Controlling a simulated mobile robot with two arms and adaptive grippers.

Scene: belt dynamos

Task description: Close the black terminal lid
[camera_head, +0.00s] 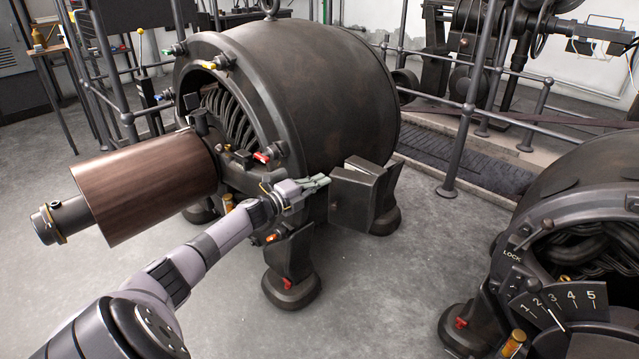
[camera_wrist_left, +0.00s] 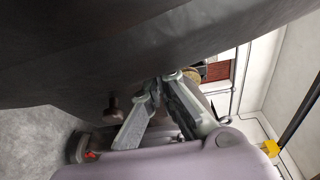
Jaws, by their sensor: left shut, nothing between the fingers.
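The black terminal lid (camera_head: 352,201) shows as a flat dark panel on the box at the lower right side of the large dynamo (camera_head: 310,90). It appears to stand out from the box, with a gap along the top; how far it is open I cannot tell exactly. My left gripper (camera_head: 325,180) is shut and empty at the panel's upper left edge; whether it touches is unclear. In the left wrist view the closed fingers (camera_wrist_left: 163,82) point up beneath a large dark surface, which I cannot identify surely. My right gripper is out of view.
A brown cylinder (camera_head: 145,187) on a shaft juts out left of the dynamo. A second dynamo with a numbered dial (camera_head: 560,303) stands at the right. Grey railings (camera_head: 466,110) run behind. The floor (camera_head: 390,285) between the machines is clear.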

